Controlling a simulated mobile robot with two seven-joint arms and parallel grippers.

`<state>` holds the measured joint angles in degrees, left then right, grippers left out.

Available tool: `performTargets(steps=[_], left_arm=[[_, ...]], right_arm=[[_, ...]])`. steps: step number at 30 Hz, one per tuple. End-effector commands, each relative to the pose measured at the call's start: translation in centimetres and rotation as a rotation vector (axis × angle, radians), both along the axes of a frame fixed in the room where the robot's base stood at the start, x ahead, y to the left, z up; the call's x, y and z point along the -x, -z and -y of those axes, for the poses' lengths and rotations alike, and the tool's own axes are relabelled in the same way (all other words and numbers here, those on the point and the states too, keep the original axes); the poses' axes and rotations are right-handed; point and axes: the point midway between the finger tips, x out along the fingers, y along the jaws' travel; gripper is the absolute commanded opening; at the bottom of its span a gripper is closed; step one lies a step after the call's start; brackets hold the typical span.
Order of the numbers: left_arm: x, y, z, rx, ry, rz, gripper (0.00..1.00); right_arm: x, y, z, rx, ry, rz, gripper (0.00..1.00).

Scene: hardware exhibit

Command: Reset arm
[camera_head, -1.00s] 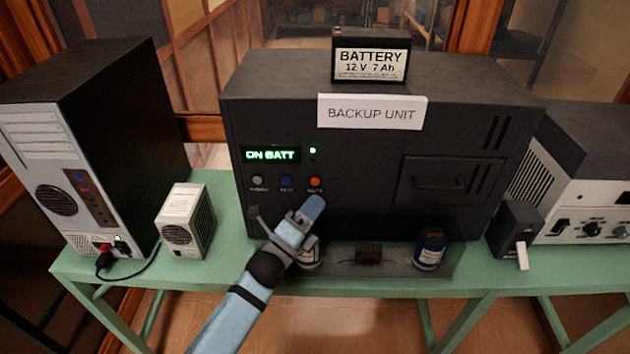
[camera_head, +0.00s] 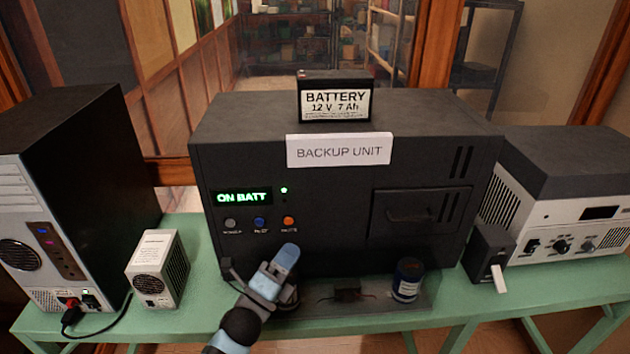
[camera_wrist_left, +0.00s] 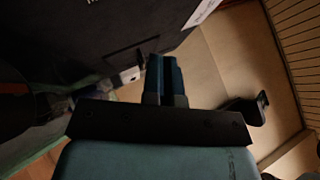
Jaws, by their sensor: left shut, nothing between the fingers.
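My left gripper (camera_head: 287,258) is shut and empty in the head view. Its blue fingers are in front of the lower left of the black backup unit (camera_head: 345,235), below the row of grey, blue and orange buttons (camera_head: 259,223). I cannot tell whether it touches the unit. In the left wrist view the closed fingers (camera_wrist_left: 164,80) show side by side, with dark surfaces behind them at the left. The unit's display (camera_head: 242,197) reads ON BATT in green. My right gripper is not in view.
A battery (camera_head: 334,104) stands on top of the unit. A PC tower (camera_head: 75,190) and small white box (camera_head: 157,268) are at left. A blue-black can (camera_head: 407,279) stands on the front ledge. A white-grey device (camera_head: 575,220) is at right on the green table (camera_head: 195,310).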

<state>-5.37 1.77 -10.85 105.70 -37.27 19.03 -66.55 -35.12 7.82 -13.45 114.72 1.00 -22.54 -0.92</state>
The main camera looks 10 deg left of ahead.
Motion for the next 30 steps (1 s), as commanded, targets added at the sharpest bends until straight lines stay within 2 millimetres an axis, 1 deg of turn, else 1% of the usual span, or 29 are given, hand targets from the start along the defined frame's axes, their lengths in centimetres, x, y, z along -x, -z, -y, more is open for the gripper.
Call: performTargets(steps=[2,4,5,7,8,9,11,12,14,15,18,19,21,23,30], left_arm=[[0.2,0.1,-0.1,0.022,0.003,-0.023,0.00],[1.0,0.8,-0.6,0.101,0.013,-0.106,0.00],[1.6,1.3,-1.0,0.158,0.018,-0.166,0.00],[3.6,3.0,-1.9,0.343,0.028,-0.342,0.00],[4.8,4.0,-2.3,0.439,0.029,-0.432,0.00],[6.5,5.3,-2.8,0.578,0.025,-0.556,0.00],[9.4,7.4,-3.4,0.794,0.005,-0.738,0.00],[11.5,8.7,-3.7,0.935,-0.017,-0.850,0.00],[14.6,10.3,-4.0,1.134,-0.061,-0.998,0.00],[16.5,11.3,-4.0,1.250,-0.093,-1.080,0.00],[20.2,12.9,-4.0,1.467,-0.168,-1.223,0.00],[21.0,13.2,-4.0,1.511,-0.186,-1.252,0.00],[22.3,13.8,-3.9,1.584,-0.217,-1.294,0.00],[22.8,14.0,-3.8,1.614,-0.229,-1.310,0.00],[22.8,14.2,-3.8,1.622,-0.231,-1.314,0.00]], right_arm=[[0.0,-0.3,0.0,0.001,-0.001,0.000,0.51],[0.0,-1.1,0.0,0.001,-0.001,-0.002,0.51],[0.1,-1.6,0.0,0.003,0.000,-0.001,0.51],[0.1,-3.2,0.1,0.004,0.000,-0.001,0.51],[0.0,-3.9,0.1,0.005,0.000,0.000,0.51],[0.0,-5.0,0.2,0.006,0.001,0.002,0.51],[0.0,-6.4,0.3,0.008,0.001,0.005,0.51],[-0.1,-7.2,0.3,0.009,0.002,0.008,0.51],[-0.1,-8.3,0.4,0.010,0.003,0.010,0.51],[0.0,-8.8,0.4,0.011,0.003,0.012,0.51],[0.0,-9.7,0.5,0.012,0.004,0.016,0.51],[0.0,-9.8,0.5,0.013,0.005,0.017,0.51],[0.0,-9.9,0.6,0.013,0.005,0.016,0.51],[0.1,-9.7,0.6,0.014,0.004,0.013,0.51],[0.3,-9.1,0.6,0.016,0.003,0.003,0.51]])
